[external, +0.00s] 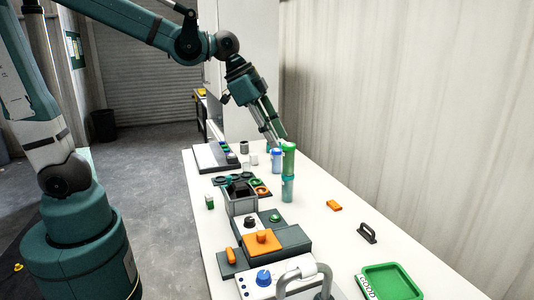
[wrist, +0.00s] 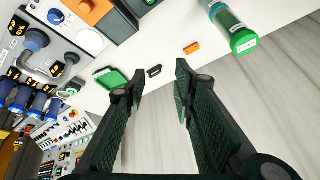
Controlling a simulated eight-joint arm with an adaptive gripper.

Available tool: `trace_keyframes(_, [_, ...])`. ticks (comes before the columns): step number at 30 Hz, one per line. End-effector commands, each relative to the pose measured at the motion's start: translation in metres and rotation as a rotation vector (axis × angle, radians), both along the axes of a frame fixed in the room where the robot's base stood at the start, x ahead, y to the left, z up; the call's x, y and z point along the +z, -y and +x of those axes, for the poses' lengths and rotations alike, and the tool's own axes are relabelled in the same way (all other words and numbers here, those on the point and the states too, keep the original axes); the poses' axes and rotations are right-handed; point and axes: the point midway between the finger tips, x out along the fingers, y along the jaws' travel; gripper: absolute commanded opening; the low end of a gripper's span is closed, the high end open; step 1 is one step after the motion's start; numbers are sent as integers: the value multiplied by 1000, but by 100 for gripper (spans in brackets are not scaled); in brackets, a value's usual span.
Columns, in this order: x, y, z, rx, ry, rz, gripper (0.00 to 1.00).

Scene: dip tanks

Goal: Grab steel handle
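What looks like the same handle shows at the upper left of the wrist view (wrist: 34,60). My gripper (wrist: 158,80) is open, with nothing between its fingers. In the external view, my gripper (external: 276,139) is at the far part of the table, close to the bottles and well away from the steel handle. The bottles partly hide its fingertips there.
A green-topped bottle (external: 288,165) stands near my gripper. Orange and dark blocks (external: 262,242) lie between it and the steel handle. A black handle (external: 367,233), an orange piece (external: 333,205) and a green tray (external: 392,282) lie on the right. Bare table surrounds them.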

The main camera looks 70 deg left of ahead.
Motion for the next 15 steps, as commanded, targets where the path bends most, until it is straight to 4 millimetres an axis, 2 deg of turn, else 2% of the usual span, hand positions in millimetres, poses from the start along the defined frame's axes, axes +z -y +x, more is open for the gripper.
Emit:
trace_keyframes(3, [-5, 7, 21, -53, -5, 11, 27])
trace_keyframes(15, [-32, 32, 85, -241, -19, 42, 27])
